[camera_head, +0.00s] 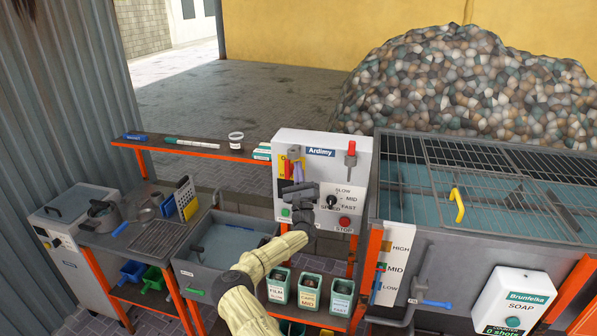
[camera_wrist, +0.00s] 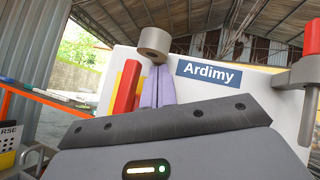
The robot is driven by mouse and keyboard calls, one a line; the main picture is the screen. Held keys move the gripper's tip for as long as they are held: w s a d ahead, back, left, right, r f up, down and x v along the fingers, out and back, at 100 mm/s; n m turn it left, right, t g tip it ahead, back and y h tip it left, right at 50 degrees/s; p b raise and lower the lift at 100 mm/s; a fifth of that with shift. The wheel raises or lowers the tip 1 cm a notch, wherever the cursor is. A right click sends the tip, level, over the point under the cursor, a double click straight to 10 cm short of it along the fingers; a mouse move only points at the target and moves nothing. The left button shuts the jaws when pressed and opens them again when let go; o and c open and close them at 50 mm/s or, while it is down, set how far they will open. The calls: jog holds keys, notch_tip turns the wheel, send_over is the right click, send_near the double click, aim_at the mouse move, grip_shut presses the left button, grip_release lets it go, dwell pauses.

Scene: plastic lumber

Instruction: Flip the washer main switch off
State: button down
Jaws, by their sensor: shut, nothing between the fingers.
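The washer is the white panel marked Ardimy (camera_head: 320,152); its sign also shows in the wrist view (camera_wrist: 209,73). A red lever on a yellow plate (camera_wrist: 127,87), apparently the main switch, is at the panel's left; in the head view the yellow plate (camera_head: 283,165) is small and partly covered. My gripper (camera_head: 298,193) is shut and empty in front of the panel's lower left, below the switch.
A speed dial (camera_head: 332,201), a red stop button (camera_head: 345,222) and a red-topped post (camera_head: 351,152) are right of my gripper. A sink (camera_head: 225,245) is at left, labelled bins (camera_head: 310,290) below, and a mesh-covered tank (camera_head: 470,245) at right.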

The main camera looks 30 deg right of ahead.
jog(key=s+d+b, duration=0.2)
jog(key=s, duration=1.1)
jog(key=shift+d, duration=0.35)
jog(key=shift+s, duration=0.1)
